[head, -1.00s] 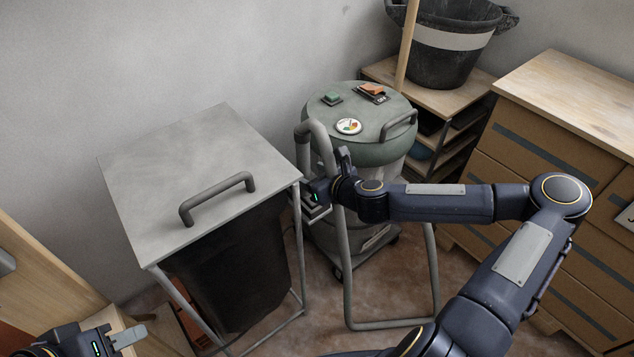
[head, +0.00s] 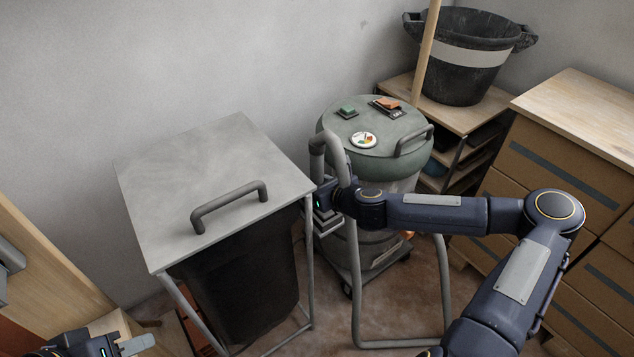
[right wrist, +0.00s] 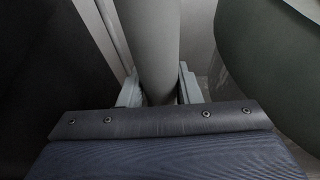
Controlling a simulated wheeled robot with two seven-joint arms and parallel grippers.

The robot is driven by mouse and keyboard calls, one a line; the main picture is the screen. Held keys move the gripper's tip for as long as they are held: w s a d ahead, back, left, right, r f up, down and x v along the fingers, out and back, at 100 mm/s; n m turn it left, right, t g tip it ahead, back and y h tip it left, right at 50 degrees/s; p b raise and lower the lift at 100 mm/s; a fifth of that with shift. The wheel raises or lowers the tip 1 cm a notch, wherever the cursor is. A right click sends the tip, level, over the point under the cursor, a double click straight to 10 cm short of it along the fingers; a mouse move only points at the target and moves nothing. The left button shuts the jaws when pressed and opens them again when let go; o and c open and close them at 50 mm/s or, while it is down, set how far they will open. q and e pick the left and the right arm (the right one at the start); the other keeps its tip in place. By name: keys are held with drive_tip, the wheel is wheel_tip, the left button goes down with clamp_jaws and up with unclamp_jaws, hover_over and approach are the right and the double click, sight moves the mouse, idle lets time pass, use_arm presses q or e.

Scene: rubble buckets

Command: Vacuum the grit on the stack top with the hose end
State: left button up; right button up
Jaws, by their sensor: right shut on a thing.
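A grey-green drum vacuum (head: 375,165) stands in the middle of the head view, with a round gauge, a green switch and an orange switch on its lid. A bent grey tube (head: 334,148) arches up at its left side; I cannot tell whether it is the hose or a frame. My right gripper (right wrist: 158,92) is shut around this upright tube (right wrist: 150,35); in the head view its fingers are mostly hidden. My left gripper (head: 128,346) is at the lower left edge, cut off, away from the vacuum. I can make out no grit.
A grey lidded bin frame (head: 215,165) with a bar handle and a dark bag stands left of the vacuum. A black bucket (head: 462,70) stands on a low wooden shelf behind. A wooden drawer cabinet (head: 575,165) is at the right. A thin tube loop (head: 400,343) reaches the floor in front.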

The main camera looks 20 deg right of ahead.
sight(321, 165)
clamp_jaws()
drive_tip(key=shift+o, duration=1.2)
unclamp_jaws()
clamp_jaws()
drive_tip(key=shift+r, duration=0.1)
drive_tip(key=shift+r, duration=0.15)
drive_tip(key=shift+r+p, duration=1.25)
drive_tip(key=shift+r+p, duration=1.5)
drive_tip(key=shift+r, duration=0.3)
